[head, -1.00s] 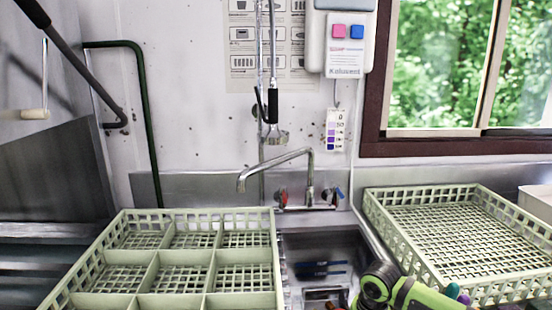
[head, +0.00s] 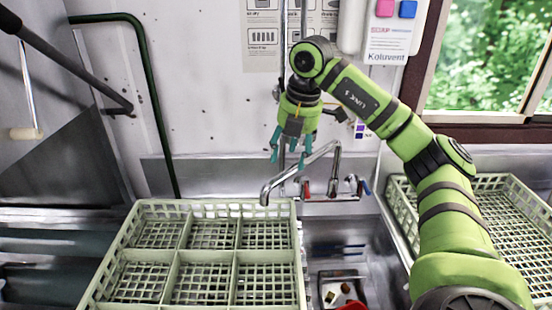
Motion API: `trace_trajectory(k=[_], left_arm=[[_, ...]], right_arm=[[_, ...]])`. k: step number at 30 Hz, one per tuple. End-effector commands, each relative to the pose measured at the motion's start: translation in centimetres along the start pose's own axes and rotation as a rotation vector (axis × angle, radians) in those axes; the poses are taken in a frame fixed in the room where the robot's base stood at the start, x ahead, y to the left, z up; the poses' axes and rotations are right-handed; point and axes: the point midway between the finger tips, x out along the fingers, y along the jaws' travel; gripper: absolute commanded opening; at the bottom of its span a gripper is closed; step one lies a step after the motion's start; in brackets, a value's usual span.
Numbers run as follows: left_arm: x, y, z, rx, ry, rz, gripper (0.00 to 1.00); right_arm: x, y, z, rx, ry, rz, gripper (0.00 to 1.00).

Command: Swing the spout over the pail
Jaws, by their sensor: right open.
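The chrome spout (head: 297,174) rises from the wall faucet and slopes left and down. Its outlet hangs by the rear right corner of the green divided rack. My right gripper (head: 288,152) is open, its teal fingers pointing down just above the middle of the spout. One fingertip looks close to the pipe; I cannot tell whether it touches. I cannot make out a clear pail; a squarish container or basin with scraps (head: 343,290) shows low in the sink, partly cut off by the frame. My left gripper is not in view.
The divided rack (head: 298,245) stands left of the sink (head: 375,265). Another green rack (head: 525,196) lies on the right, partly behind my right arm. Red and blue taps (head: 365,187) sit at the spout's base. A dark green pipe (head: 158,110) runs down the wall.

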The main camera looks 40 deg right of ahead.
Motion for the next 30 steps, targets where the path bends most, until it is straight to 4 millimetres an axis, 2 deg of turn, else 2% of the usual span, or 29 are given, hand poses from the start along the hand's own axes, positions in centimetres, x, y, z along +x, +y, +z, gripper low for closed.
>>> trace_trajectory(k=[3, 9, 18, 19, 23, 30], left_arm=[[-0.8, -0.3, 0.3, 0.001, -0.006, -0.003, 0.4], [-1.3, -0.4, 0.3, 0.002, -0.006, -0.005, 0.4], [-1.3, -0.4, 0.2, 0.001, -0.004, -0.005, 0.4], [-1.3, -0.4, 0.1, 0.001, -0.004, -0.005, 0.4], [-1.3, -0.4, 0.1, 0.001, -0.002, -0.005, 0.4], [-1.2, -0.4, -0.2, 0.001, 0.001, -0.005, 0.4]], right_arm=[[1.8, -0.1, 0.0, 0.001, -0.001, -0.005, 0.56], [3.9, 0.0, 0.0, 0.001, -0.001, -0.002, 0.56], [4.4, 0.0, 0.0, 0.0, -0.001, 0.0, 0.56], [4.4, 0.0, 0.0, 0.0, -0.001, 0.0, 0.52], [4.4, 0.0, 0.0, 0.0, -0.001, 0.0, 0.0], [4.4, -0.1, 0.2, 0.001, -0.001, -0.001, 0.0]])
